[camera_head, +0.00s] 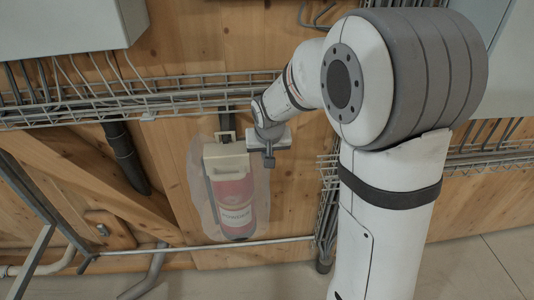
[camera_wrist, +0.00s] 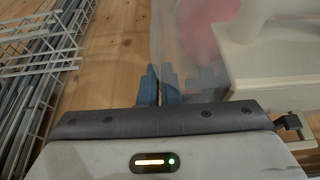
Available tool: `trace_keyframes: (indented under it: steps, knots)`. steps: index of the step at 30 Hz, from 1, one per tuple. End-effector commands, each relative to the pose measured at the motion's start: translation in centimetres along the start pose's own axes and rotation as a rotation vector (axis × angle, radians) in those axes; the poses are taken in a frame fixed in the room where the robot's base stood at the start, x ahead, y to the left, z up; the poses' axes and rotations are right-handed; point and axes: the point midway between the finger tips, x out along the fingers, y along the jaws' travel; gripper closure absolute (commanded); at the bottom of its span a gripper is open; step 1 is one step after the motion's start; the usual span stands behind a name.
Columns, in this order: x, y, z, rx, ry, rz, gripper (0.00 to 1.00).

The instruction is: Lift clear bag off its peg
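The clear bag (camera_head: 256,205) hangs on the wooden wall around a red cylinder (camera_head: 232,195) with a cream top. A dark peg or strap (camera_head: 227,122) shows above it. In the wrist view the clear film of the bag (camera_wrist: 185,45) is right of centre, beside a cream part. My gripper (camera_head: 268,160) is at the bag's upper right edge, with its fingers pointing down. In the wrist view the blue-grey fingers of my gripper (camera_wrist: 160,88) are close together at the bag's left edge. I cannot tell whether film is pinched between them.
A wire cable tray (camera_head: 120,105) runs along the wall above the bag and also shows at left in the wrist view (camera_wrist: 40,45). A grey box (camera_head: 65,25) is at upper left. A wooden brace (camera_head: 90,180) and dark pipe stand left of the bag. A thin rail (camera_head: 200,247) runs below.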

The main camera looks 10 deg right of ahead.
Motion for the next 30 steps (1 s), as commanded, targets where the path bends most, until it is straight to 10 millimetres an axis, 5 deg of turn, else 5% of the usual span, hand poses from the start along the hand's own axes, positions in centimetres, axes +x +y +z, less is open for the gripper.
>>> trace_keyframes:
  steps: [30]
  knots:
    - [-1.4, -0.1, 3.3, -0.002, 0.002, -0.001, 1.0]
